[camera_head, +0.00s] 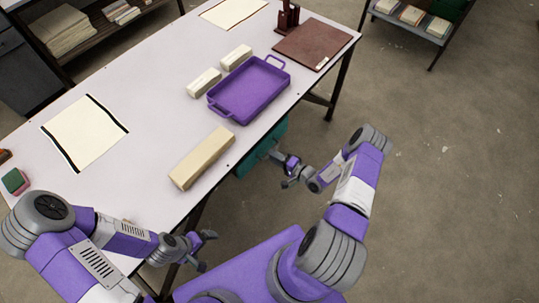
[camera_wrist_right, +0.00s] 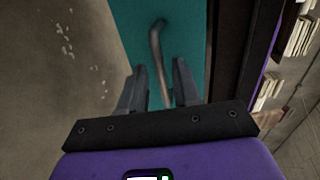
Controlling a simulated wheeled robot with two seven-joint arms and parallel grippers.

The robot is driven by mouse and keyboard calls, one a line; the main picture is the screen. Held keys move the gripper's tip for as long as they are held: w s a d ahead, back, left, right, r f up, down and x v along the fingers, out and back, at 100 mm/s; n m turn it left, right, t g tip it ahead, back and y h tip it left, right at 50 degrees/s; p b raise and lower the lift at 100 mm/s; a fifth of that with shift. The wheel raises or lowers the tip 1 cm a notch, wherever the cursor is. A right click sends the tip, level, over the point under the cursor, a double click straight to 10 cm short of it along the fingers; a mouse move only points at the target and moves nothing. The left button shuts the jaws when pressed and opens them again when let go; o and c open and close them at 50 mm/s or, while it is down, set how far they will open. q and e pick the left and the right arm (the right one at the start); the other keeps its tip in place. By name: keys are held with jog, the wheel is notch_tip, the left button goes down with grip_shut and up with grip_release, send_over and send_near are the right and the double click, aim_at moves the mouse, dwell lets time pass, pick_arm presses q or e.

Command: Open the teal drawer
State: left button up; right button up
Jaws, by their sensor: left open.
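The teal drawer (camera_head: 262,150) is under the table's right edge, mostly hidden by the tabletop in the head view. In the right wrist view its flat teal front (camera_wrist_right: 185,25) fills the upper middle, with a grey bar handle (camera_wrist_right: 157,45) on it. My right gripper (camera_head: 282,170) is beside the drawer. In the right wrist view its two fingers (camera_wrist_right: 159,88) stand apart, with the lower part of the handle showing between them; I cannot tell whether they touch it. My left gripper (camera_head: 207,250) is open and empty by the table's near edge.
The white table (camera_head: 150,75) holds a purple tray (camera_head: 248,92), a long cream block (camera_head: 202,157), two smaller blocks and a brown board (camera_head: 304,44). Bare floor (camera_head: 440,150) lies to the right. A shelf (camera_head: 411,19) stands at the back right.

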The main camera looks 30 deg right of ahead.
jog(key=shift+b+x, duration=0.3)
jog(key=shift+x, duration=1.35)
jog(key=shift+c, duration=0.3)
grip_shut()
